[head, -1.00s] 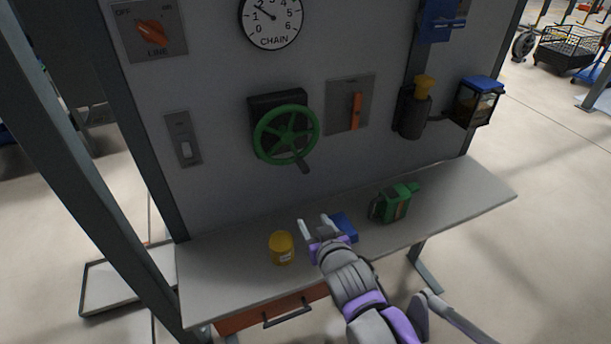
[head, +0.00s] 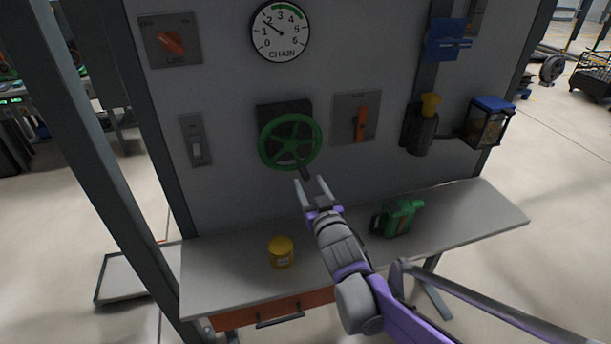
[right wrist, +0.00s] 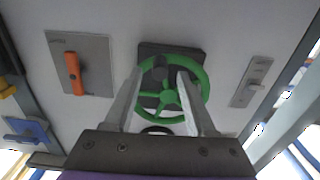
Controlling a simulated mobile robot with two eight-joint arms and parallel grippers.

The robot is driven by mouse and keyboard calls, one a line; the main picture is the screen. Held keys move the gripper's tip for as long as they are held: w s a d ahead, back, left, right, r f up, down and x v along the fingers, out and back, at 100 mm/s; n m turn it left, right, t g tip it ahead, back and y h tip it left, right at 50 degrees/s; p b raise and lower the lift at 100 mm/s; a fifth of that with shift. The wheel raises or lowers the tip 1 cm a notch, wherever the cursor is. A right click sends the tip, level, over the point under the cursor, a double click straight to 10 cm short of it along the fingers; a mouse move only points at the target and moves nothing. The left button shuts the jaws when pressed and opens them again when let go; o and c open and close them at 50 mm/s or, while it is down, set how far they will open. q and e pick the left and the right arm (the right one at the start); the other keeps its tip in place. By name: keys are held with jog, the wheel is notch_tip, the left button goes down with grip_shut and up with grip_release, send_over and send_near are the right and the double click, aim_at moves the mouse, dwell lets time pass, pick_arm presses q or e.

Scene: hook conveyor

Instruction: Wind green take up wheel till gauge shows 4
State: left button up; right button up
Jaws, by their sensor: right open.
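The green take-up wheel (head: 290,141) is mounted on the grey panel, with a dark handle (head: 305,173) at its lower right rim. The round CHAIN gauge (head: 281,31) is above it; its needle points up-left, near the 2. A green band marks the dial's upper right. My right gripper (head: 313,183) is open and empty, just below the wheel's handle and apart from it as far as I can tell. In the right wrist view the wheel (right wrist: 172,93) shows beyond the spread fingers (right wrist: 158,105), with the handle between them. My left gripper is out of view.
An orange-lever switch (head: 360,122) is right of the wheel, a pale rocker switch (head: 197,150) left of it. The LINE switch (head: 169,42) is upper left.

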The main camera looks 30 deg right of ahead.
aim_at(307, 179)
jog(key=shift+x, duration=2.05)
jog(key=shift+c, duration=0.3)
grip_shut()
